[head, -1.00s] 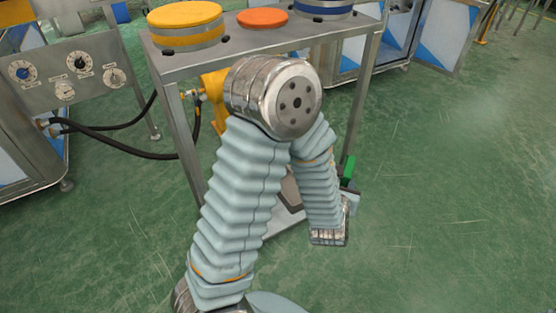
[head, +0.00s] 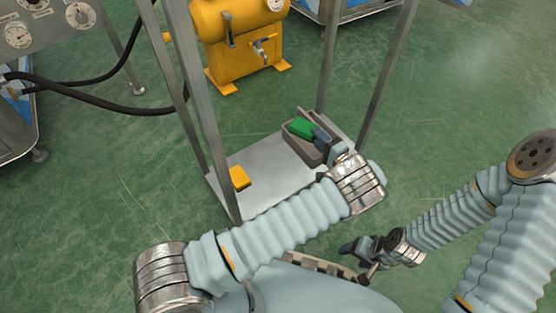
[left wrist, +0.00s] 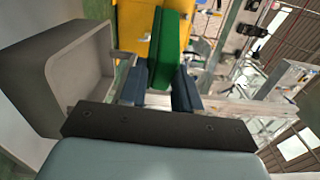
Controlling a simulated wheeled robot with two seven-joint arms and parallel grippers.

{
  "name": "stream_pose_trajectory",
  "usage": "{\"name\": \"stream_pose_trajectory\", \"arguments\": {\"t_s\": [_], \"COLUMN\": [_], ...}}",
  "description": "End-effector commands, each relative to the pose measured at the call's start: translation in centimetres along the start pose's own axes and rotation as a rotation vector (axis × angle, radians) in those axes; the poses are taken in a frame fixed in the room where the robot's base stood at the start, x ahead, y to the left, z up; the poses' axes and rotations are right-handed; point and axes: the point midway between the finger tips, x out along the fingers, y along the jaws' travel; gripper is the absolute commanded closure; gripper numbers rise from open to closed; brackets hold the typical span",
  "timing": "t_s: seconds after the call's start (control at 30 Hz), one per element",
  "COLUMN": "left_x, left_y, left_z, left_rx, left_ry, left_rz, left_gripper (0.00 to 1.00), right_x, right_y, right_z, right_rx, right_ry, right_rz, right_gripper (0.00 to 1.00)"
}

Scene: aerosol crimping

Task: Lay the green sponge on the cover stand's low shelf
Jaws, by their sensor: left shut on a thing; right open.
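The green sponge (head: 301,128) is held in my left gripper (head: 318,138), whose arm reaches in from the left. In the left wrist view the sponge (left wrist: 166,48) stands out between the two dark blue fingers. In the head view it overlaps the grey open bin (head: 293,143) at the right end of the cover stand's low shelf (head: 262,159); its height above the shelf is hard to tell. In the left wrist view the bin (left wrist: 50,85) is beside the sponge, to its left. My right gripper (head: 360,260) is open and empty, in front of the stand.
A yellow block (head: 240,177) lies at the shelf's left end. Bare shelf lies between it and the bin. Thin metal posts (head: 388,75) stand around the shelf. A yellow tank (head: 240,45) stands behind, and a black hose (head: 95,100) hangs at the left.

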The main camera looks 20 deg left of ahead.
Motion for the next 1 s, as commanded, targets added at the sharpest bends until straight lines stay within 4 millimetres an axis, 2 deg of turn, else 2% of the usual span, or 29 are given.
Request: {"name": "stream_pose_trajectory", "arguments": {"t_s": [0.03, 0.17, 0.27, 0.5, 0.6, 0.7, 0.87, 1.0], "left_x": [-0.8, -1.5, -1.4, -0.6, -0.5, -0.4, -0.3, -0.1], "left_y": [1.2, 2.2, 3.1, 6.4, 8.8, 9.9, 10.7, 12.4], "left_z": [-0.5, -0.1, 1.8, 8.3, 9.7, 10.6, 11.2, 12.3], "left_rx": [-0.022, -0.048, -0.047, -0.045, -0.047, -0.048, -0.050, -0.047], "left_ry": [0.002, -0.002, -0.004, -0.005, -0.003, -0.002, -0.003, -0.004], "left_rz": [-0.012, -0.021, -0.023, -0.022, -0.021, -0.021, -0.021, -0.020], "left_gripper": [1.00, 1.00, 1.00, 1.00, 1.00, 1.00, 1.00, 1.00], "right_x": [0.6, 0.6, 0.4, 0.5, 1.0, 1.1, 1.2, 1.6], "right_y": [0.3, 0.3, 0.2, 0.2, 0.4, 0.5, 0.5, 0.7], "right_z": [0.0, 0.0, 0.0, 0.0, 0.0, 0.0, 0.0, 0.0], "right_rx": [0.001, 0.001, 0.001, 0.001, 0.001, 0.001, 0.001, 0.001], "right_ry": [0.000, 0.001, 0.000, 0.000, 0.001, 0.001, 0.002, 0.003], "right_rz": [0.000, 0.000, 0.000, 0.000, 0.000, 0.000, 0.000, 0.000], "right_gripper": [0.31, 0.31, 0.31, 0.31, 0.31, 0.31, 0.31, 0.31]}}
